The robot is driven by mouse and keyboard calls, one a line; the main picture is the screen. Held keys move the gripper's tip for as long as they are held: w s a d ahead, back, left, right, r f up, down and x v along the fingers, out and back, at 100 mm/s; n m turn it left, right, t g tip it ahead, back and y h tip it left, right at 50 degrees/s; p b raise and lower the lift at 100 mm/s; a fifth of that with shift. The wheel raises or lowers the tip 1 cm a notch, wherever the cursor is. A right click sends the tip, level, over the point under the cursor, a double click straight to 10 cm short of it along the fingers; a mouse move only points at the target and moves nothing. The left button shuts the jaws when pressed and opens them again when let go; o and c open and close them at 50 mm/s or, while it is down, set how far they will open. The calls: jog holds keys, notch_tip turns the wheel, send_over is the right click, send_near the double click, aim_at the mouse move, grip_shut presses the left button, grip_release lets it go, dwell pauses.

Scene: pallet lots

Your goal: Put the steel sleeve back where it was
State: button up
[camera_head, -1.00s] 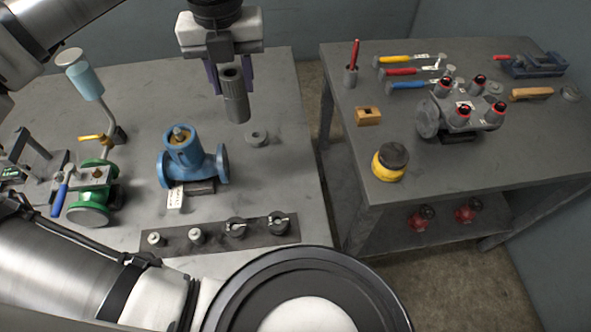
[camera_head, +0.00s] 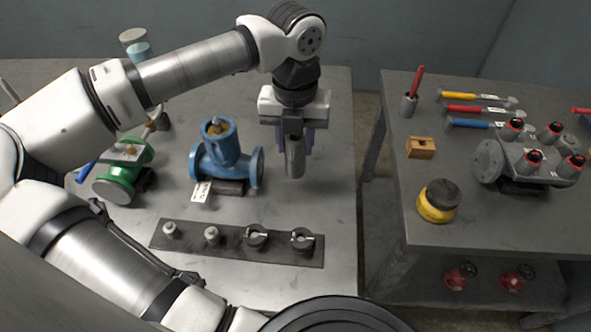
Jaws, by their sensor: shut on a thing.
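The steel sleeve (camera_head: 295,163) is a grey upright cylinder. My gripper (camera_head: 294,138) is shut on its upper part, with the fingers pointing down. The sleeve hangs over the right part of the left table (camera_head: 329,190), to the right of the blue valve (camera_head: 222,160). I cannot tell whether its lower end touches the table. The grey ring seen earlier on this table does not show now; the sleeve and gripper cover about that spot.
A dark strip (camera_head: 185,244) with two small knobs and two black round fittings lies in front. The green valve (camera_head: 124,172) is at left. A separate right table (camera_head: 395,190) carries tools, a yellow-black pot (camera_head: 438,201) and a grey manifold (camera_head: 525,160). A gap separates the tables.

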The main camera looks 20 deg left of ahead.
jog(key=shift+f+b, duration=1.4)
jog(key=shift+f, duration=1.65)
jog(key=shift+f+b, duration=0.2)
jog(key=shift+b, duration=0.1)
jog(key=o, duration=1.1)
jog(key=shift+r, duration=0.1)
jog(key=shift+r, duration=0.1)
notch_tip(320, 180, up, 12)
jog(key=shift+r+b, duration=0.1)
jog(key=shift+b, duration=0.25)
